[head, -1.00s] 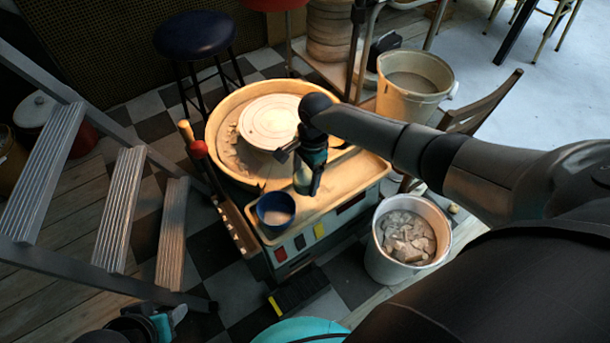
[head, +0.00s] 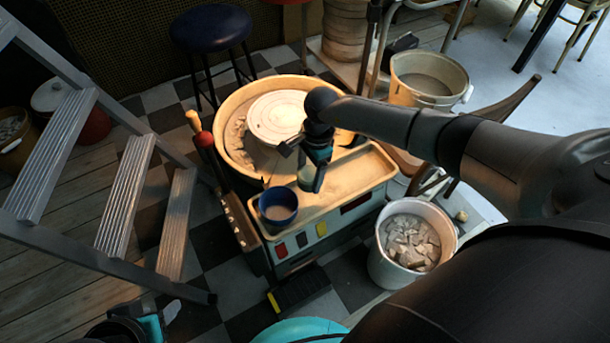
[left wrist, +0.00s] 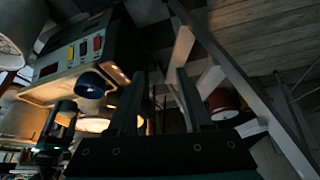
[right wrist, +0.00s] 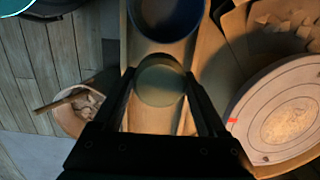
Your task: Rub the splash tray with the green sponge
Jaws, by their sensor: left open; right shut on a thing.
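The cream splash tray (head: 350,176) is a long shallow tray at the front of the pottery wheel; it also shows in the right wrist view (right wrist: 133,45). My right gripper (head: 312,180) is over its middle, shut on the round, dull green sponge (right wrist: 160,83). The sponge sits between the fingertips, just beside the blue cup (head: 278,206) standing on the tray's left end. I cannot tell whether the sponge touches the tray. My left gripper (head: 170,313) is open and empty, low at the left, away from the tray; its spread fingers show in the left wrist view (left wrist: 155,80).
Behind the tray is the round basin (head: 232,150) with a pale wheel head (head: 276,117). A bucket of clay scraps (head: 410,242) stands right of the wheel. A stepladder (head: 125,195) stands left, with a blue stool (head: 210,30) behind. Another bucket (head: 428,80) is at the back right.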

